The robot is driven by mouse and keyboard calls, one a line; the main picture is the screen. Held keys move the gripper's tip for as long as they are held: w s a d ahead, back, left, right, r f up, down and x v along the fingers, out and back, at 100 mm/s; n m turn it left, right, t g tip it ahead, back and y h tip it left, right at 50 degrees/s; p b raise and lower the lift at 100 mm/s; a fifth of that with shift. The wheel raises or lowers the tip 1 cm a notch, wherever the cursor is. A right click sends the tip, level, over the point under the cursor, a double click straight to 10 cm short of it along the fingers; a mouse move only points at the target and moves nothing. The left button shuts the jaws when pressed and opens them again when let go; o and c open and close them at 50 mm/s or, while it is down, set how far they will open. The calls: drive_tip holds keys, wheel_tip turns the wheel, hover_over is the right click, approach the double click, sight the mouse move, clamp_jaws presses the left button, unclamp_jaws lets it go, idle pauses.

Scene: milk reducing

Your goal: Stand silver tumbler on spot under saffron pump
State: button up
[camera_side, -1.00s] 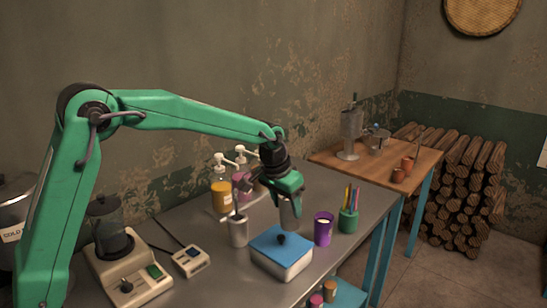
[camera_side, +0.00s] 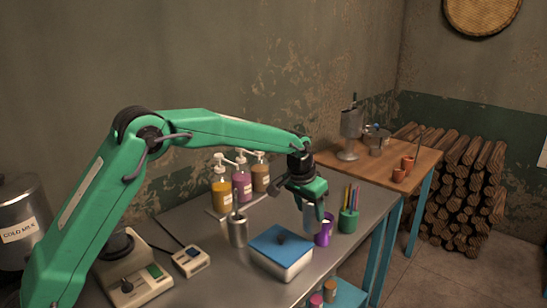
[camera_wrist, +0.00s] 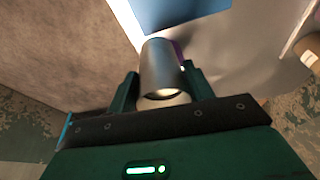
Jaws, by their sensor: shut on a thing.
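My gripper (camera_side: 309,196) is shut on the silver tumbler (camera_side: 309,217) and holds it upright or nearly so, just left of and partly in front of the purple cup (camera_side: 324,235). In the wrist view the tumbler (camera_wrist: 161,68) sits between the two fingers (camera_wrist: 160,88). The saffron pump appears to be the yellow-orange bottle (camera_side: 222,196), at the left of the pump row by the wall, well left of my gripper. I cannot make out the spot under it. Whether the tumbler's base touches the table is unclear.
A blue-lidded white box (camera_side: 281,255) stands in front of the gripper. A grey cup with a stirrer (camera_side: 238,231) stands between box and pumps. A green pencil cup (camera_side: 348,221) is at right.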

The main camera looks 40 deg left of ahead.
drive_tip(key=shift+w+a+f, duration=0.85)
drive_tip(key=shift+a+f, duration=0.55)
drive_tip(key=shift+f, duration=0.25)
drive_tip(key=shift+w+a+f, duration=0.85)
drive_tip(key=shift+a+f, duration=0.55)
drive_tip(key=shift+f, duration=0.25)
drive_tip(key=shift+w+a+f, duration=0.85)
drive_tip(key=shift+a+f, duration=0.55)
drive_tip(key=shift+f, duration=0.25)
drive_tip(key=shift+f, duration=0.15)
drive_tip(key=o, duration=1.1)
drive_tip(key=v, duration=1.2)
drive_tip(key=shift+d, duration=0.2)
drive_tip(key=shift+r, duration=0.2)
